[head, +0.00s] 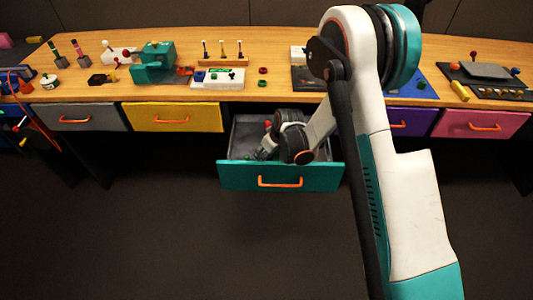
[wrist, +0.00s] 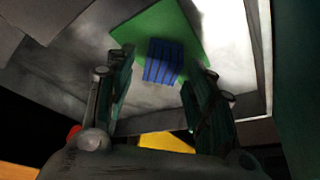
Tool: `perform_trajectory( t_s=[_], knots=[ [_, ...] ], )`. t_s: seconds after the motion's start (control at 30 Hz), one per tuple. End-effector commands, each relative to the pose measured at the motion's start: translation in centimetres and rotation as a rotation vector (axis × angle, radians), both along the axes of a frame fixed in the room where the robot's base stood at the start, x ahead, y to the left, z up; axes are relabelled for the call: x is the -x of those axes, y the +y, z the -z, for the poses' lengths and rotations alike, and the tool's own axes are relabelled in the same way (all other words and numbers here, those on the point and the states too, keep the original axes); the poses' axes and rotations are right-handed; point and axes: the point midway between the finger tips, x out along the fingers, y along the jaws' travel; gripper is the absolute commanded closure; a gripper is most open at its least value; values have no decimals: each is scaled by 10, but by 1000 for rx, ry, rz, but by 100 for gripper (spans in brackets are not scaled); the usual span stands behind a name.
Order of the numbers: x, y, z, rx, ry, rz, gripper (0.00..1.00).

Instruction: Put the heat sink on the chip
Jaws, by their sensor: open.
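A blue finned block, which looks like the heat sink (wrist: 165,58), lies on a green sheet or board (wrist: 190,28) inside the open teal drawer (head: 230,178). My gripper (head: 264,152) reaches down into that drawer. In the wrist view my gripper (wrist: 158,70) is open, with one finger left and one right of the blue block. A gap shows on both sides. I cannot tell how far the fingertips are above it. In the head view my wrist and the drawer front hide the block. I cannot make out the chip; my arm covers part of the bench.
The drawer walls stand close around my gripper. The wooden bench (head: 278,92) above holds a teal machine (head: 153,62), a white block (head: 217,79), a rack of pegs (head: 222,60) and a blue panel (head: 432,82). Shut grey, yellow, purple and pink drawers flank the open one.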

Motion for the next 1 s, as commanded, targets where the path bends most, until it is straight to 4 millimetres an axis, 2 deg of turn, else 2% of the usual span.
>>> perform_trajectory(
  t_s=[0.17, 0.5, 0.63, 0.8, 1.0],
  knots=[
    [3, -3, -14, 0, 0, 0, 50],
    [22, -21, -78, 0, 0, 1, 50],
    [28, -27, -97, 0, 0, 1, 50],
    [33, -31, -111, 0, 0, 0, 50],
    [34, -32, -114, 0, 0, 0, 50]
  ],
)
